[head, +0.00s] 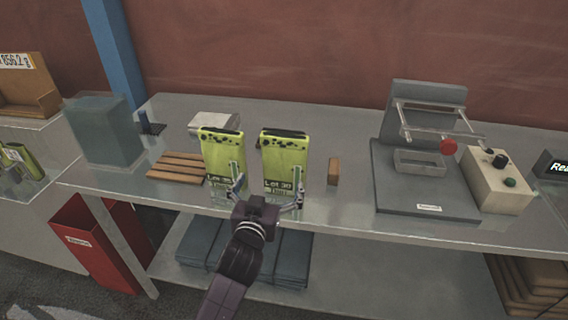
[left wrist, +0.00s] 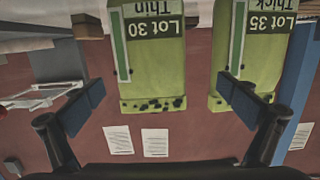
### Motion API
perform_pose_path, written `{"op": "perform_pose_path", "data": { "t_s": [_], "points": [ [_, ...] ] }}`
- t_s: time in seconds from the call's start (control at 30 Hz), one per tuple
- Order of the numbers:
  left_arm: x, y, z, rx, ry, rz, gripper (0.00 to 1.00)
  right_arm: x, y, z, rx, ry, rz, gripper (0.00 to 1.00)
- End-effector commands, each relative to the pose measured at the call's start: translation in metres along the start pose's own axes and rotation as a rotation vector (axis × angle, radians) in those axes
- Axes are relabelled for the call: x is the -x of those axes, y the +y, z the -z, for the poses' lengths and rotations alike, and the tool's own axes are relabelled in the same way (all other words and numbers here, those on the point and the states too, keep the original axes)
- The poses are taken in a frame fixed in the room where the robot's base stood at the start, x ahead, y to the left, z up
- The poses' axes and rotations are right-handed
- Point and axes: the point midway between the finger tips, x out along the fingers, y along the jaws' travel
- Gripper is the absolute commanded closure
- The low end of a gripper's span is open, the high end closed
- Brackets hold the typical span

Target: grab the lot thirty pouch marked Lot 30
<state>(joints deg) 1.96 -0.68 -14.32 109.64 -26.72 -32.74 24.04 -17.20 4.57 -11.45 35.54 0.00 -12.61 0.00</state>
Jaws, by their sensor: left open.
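The Lot 30 pouch (head: 284,155) is yellow-green with a dark, dotted top band and stands upright on the grey bench. In the left wrist view it appears upside down, and its label on this pouch (left wrist: 152,60) reads "Lot 30 Thin". A similar pouch marked Lot 35 Thick (head: 222,152) stands just left of it; it also shows in the left wrist view (left wrist: 248,65). My left gripper (head: 268,193) is open and empty in front of the Lot 30 pouch's lower part. In the left wrist view, the Lot 30 pouch lies between its fingers (left wrist: 163,100), with one finger overlapping the Lot 35 pouch.
A wooden slatted rack (head: 176,168) lies left of the pouches, and a small wooden block (head: 333,172) stands right. A grey sealing machine (head: 425,185) and control box (head: 499,182) stand farther right. A translucent bin (head: 100,130) is at the left. A red bin (head: 92,245) stands below.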

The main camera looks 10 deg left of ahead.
Motion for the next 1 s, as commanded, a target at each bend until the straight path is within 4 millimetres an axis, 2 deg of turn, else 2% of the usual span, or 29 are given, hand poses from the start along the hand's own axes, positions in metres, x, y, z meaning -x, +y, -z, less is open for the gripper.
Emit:
{"op": "perform_pose_path", "data": {
  "t_s": [0.03, 0.1, 0.2, 0.57, 0.77, 1.0],
  "points": [
    [-0.004, 0.005, 0.024, 0.004, 0.051, -0.007, 0.0, 0.002, 0.0, 0.0, 0.0, 0.0, 0.0, 0.6],
    [-0.007, 0.009, 0.045, 0.009, 0.103, -0.015, 0.0, 0.002, 0.0, 0.0, 0.0, 0.0, 0.0, 0.6],
    [-0.013, 0.013, 0.061, 0.01, 0.138, -0.021, 0.0, 0.004, 0.0, 0.001, 0.0, 0.0, 0.0, 0.6],
    [-0.041, 0.014, 0.067, 0.012, 0.14, -0.023, 0.0, 0.013, 0.0, 0.001, 0.0, 0.0, 0.0, 0.6],
    [-0.066, 0.017, 0.072, 0.011, 0.138, -0.022, 0.0, 0.025, 0.001, 0.002, 0.0, 0.0, 0.0, 0.6],
    [-0.085, 0.017, 0.072, 0.012, 0.139, -0.023, 0.0, 0.026, 0.001, 0.002, 0.0, 0.0, 0.0, 0.6]
  ]
}}
